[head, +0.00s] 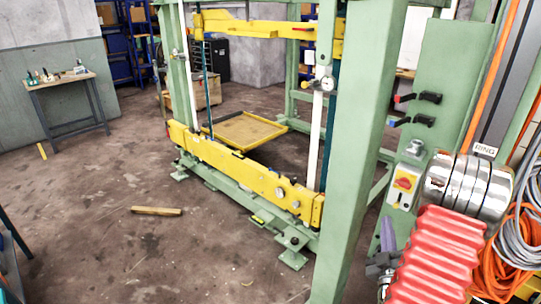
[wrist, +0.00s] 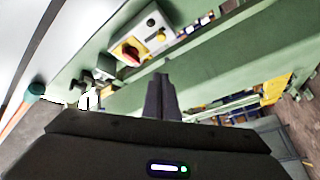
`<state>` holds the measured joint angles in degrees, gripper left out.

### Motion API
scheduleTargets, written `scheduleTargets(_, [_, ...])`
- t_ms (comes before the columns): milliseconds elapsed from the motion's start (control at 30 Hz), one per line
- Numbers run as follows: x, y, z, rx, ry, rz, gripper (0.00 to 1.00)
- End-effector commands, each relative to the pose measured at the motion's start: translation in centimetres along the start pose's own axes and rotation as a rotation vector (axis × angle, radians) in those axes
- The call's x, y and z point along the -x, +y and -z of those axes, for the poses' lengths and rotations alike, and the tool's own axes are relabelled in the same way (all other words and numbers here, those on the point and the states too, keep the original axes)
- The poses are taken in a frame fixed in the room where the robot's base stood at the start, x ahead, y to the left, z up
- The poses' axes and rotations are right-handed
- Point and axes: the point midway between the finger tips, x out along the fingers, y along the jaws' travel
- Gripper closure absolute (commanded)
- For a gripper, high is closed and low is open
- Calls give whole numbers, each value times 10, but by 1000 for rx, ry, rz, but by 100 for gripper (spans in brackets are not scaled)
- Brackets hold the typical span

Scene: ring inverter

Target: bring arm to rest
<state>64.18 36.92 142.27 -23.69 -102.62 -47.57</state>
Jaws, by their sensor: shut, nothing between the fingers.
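My gripper (wrist: 163,82) shows in the wrist view as two dark fingers pressed together with nothing between them. In the head view my arm, with red bellows and shiny metal rings, fills the lower right. It partly hides the gripper end, of which a purple-grey part (head: 387,235) shows low beside the green frame. The fingers point toward the green frame of the machine, and the wrist view does not show clearly how far apart they are. A switch box with a red knob on yellow (head: 404,184) is on the green panel; it also shows in the wrist view (wrist: 131,51).
A green press frame (head: 360,150) with yellow beams (head: 245,172) stands in the middle. Orange hoses (head: 500,250) hang at right.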

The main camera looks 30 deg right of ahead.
Motion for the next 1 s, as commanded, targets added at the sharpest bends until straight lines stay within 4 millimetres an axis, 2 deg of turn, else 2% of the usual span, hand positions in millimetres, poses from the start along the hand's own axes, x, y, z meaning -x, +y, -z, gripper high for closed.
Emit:
scheduleTargets(200, [0, -1, 0, -11, 1, 1, 100])
scheduleTargets(367, [0, -13, -11, -52, -46, 48, 100])
scheduleTargets(567, [7, -41, -42, -119, -181, 152, 100])
scheduleTargets(800, [25, -74, -82, -197, -370, 272, 100])
scheduleTargets(1000, [42, -90, -104, -252, -518, 348, 100])
